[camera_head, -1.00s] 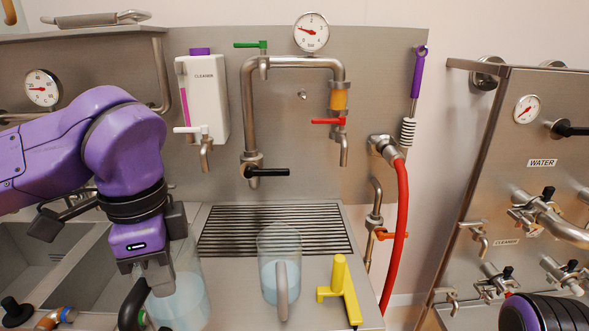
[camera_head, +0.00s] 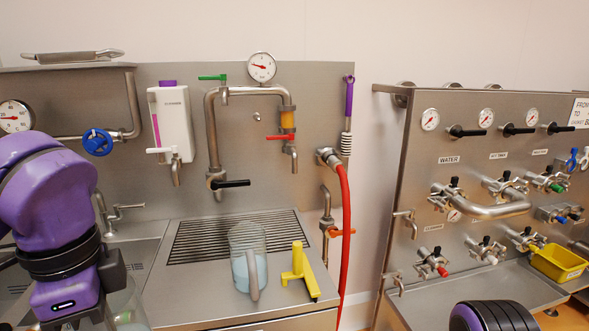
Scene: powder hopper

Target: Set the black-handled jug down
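The clear jug (camera_head: 128,306) shows only in part at the bottom left, cut off by the lower edge. Its black handle is out of frame now. My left gripper (camera_head: 68,310) is at the bottom left, just left of that jug's visible wall. Its fingertips are below the frame, so their hold cannot be seen. Whether the jug touches the counter is also hidden. My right gripper is out of view; only a dark ribbed part of my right arm shows at the bottom right.
A grey-handled jug (camera_head: 247,265) with pale liquid stands upright by the drain grille (camera_head: 215,238). A yellow tool (camera_head: 299,268) lies to its right. The counter (camera_head: 195,283) is bare left of that jug. A red hose (camera_head: 345,220) hangs at the right.

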